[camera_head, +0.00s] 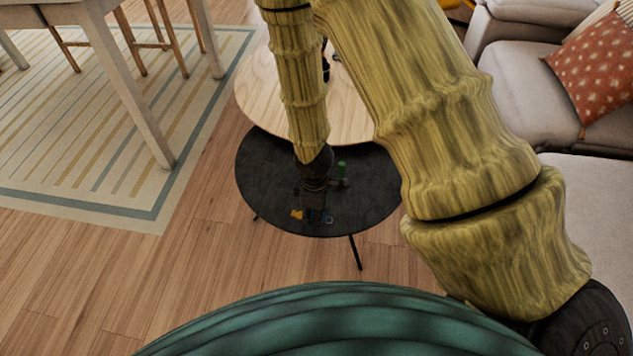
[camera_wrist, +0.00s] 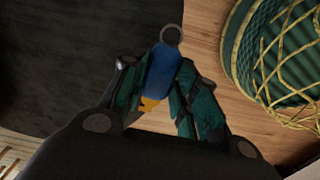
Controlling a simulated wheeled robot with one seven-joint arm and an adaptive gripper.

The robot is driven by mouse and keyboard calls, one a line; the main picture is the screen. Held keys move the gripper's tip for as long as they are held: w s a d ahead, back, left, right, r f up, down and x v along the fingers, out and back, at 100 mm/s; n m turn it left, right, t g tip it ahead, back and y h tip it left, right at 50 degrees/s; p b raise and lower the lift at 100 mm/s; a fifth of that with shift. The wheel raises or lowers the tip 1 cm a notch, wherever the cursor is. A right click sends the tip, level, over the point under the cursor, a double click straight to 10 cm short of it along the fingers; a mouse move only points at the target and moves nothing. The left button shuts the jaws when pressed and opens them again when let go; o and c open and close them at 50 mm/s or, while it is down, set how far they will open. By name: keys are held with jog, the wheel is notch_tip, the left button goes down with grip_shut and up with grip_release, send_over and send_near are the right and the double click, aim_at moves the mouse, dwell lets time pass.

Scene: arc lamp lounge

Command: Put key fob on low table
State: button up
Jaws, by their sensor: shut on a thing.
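My gripper (camera_wrist: 160,80) is shut on a blue key fob (camera_wrist: 161,68) with a metal ring, its fingers on either side of the fob. In the head view my gripper (camera_head: 314,208) is over the near part of a black round low table (camera_head: 265,170), and a bit of the blue fob (camera_head: 327,219) shows beside it. In the wrist view the fob is by the edge of the black top (camera_wrist: 50,60). I cannot tell whether it touches the top. A pale wood round table (camera_head: 255,90) stands just behind, partly hidden by my arm.
A small orange-yellow item (camera_head: 297,214) shows beside my gripper. A grey sofa (camera_head: 590,190) is at right, a white table (camera_head: 140,90) on a striped rug at left. Wood floor lies between.

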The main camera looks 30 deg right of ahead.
jog(key=shift+s+f, duration=0.25)
jog(key=shift+f, duration=0.05)
jog(key=shift+w+f, duration=0.1)
jog(key=b, duration=0.1)
send_over(290, 192)
jog(key=shift+f, duration=0.75)
jog(key=shift+f+b, duration=0.7)
jog(key=shift+f, duration=1)
jog(key=o, duration=0.6)
jog(key=shift+f, duration=0.15)
jog(key=o, duration=0.4)
